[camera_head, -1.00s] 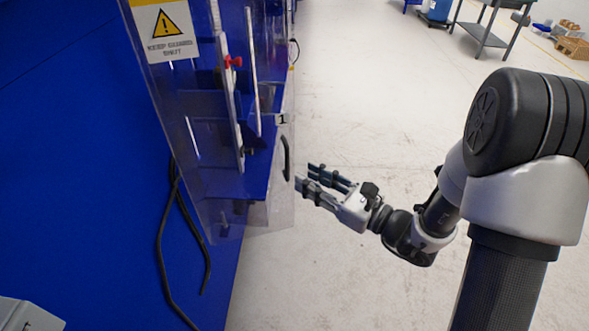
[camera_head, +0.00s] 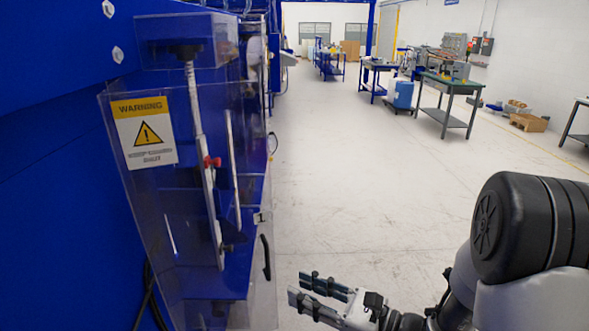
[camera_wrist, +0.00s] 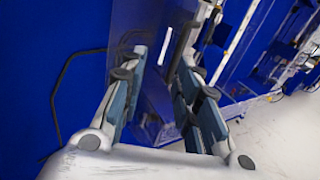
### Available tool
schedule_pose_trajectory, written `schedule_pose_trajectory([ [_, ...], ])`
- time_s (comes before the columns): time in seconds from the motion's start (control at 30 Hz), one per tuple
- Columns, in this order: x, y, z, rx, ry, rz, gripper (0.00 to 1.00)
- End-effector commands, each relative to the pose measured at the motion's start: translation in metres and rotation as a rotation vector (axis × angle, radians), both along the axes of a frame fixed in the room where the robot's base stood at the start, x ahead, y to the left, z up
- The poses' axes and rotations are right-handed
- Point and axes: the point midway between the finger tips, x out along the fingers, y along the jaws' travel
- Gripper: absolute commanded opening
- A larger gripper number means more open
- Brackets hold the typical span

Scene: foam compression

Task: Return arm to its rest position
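My gripper (camera_head: 312,292) is at the lower middle of the head view, just right of the clear guard door and apart from its black handle (camera_head: 266,257). Its two fingers are spread with an empty gap between them. In the wrist view the open fingers (camera_wrist: 160,85) point toward the blue machine, and nothing is between the pads. My arm reaches in from the lower right of the head view. The clear guard (camera_head: 140,215) with a yellow and white warning label (camera_head: 145,132) stands in front of the blue machine on the left, and appears shut.
The blue machine (camera_head: 45,130) fills the left side. Open pale floor (camera_head: 340,180) lies to the right of the guard. Workbenches (camera_head: 450,95) and a blue bin (camera_head: 401,95) stand far back. A black cable (camera_head: 148,295) hangs at the lower left.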

Motion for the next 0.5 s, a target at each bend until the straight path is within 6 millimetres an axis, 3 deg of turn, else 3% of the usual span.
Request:
schedule_pose_trajectory([
  [0.1,-0.037,0.029,0.022,-0.124,-0.089,0.181,0.30],
  [0.27,-0.113,0.056,0.033,-0.407,-0.263,0.502,0.30],
  [0.37,-0.155,0.053,0.029,-0.611,-0.381,0.685,0.30],
  [0.5,-0.197,0.027,0.020,-0.927,-0.562,0.906,0.30],
])
